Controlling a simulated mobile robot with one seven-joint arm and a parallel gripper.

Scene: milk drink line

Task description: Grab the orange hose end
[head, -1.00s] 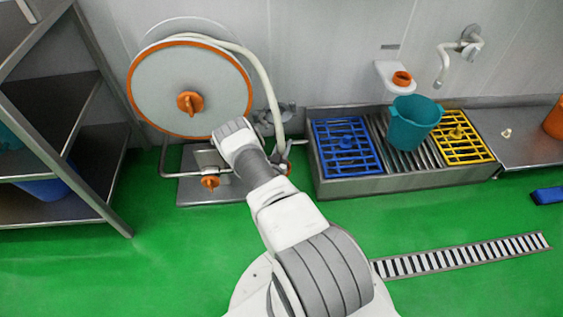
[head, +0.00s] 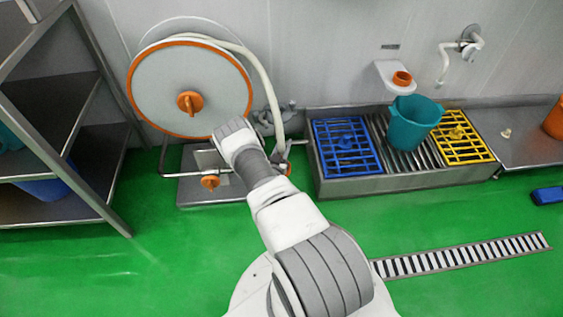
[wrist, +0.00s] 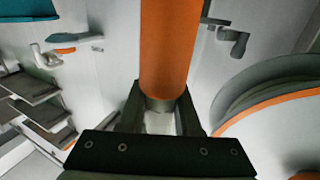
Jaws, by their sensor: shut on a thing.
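The orange hose end (wrist: 170,45) fills the top middle of the wrist view as a thick orange cylinder with a pale metal collar at its lower end. My gripper (wrist: 161,108) has its dark fingers on both sides of it, shut on it. In the head view my arm reaches toward the hose reel (head: 170,75), and its own links hide the gripper and the hose end. The pale hose (head: 268,88) runs over the reel's right side and hangs down beside my arm.
The reel stands on a metal base with an orange knob (head: 210,182). A metal shelf (head: 95,175) is at left. At right, a sink bench (head: 350,190) holds a blue grate (head: 345,150), a teal bucket (head: 412,122) and a yellow grate (head: 462,148). The green floor in front is mostly clear.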

